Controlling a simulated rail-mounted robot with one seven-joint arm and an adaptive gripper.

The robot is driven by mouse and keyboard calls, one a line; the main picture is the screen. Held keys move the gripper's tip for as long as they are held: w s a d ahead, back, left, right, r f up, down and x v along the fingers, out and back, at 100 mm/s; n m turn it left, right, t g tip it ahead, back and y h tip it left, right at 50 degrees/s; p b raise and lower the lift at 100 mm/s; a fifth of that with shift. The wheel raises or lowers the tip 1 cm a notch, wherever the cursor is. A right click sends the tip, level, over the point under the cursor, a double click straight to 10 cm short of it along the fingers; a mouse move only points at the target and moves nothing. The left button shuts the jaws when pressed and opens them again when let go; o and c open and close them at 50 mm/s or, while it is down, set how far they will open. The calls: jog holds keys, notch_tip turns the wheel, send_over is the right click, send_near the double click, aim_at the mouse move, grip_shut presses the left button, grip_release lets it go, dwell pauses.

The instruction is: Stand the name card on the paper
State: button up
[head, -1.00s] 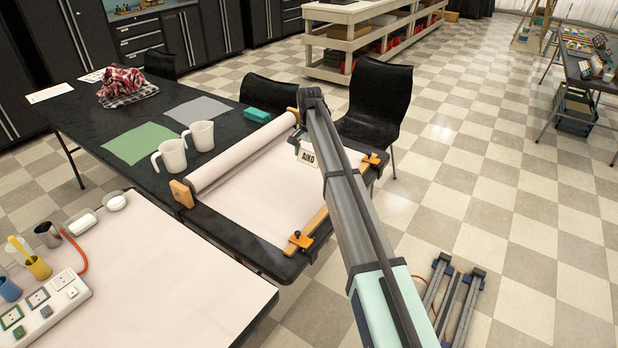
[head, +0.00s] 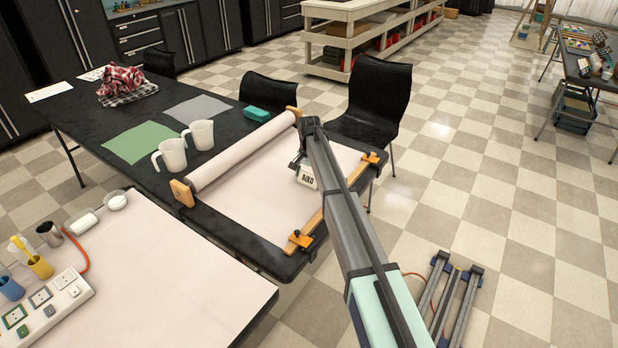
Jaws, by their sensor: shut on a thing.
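The name card (head: 306,177) is white with dark letters that read AIKO. It shows just left of my arm, over the right part of the paper. The paper (head: 250,200) is a pale sheet drawn from a roll across the black table. My gripper (head: 300,163) is mostly hidden behind my arm; a small part shows at the card's top edge, shut on the card. The card looks roughly upright and slightly tilted. I cannot tell whether its lower edge touches the paper.
The paper roll (head: 240,153) lies along the paper's left side. A wooden bar with orange clamps (head: 300,240) edges the right side. A black chair (head: 378,105) is close behind.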

aim_at(309, 173)
jog(key=shift+f, duration=0.1)
jog(key=o, duration=0.4)
jog(key=shift+c, duration=0.2)
notch_tip(309, 173, up, 12)
jog(key=b, duration=0.1)
jog(key=shift+b, duration=0.4)
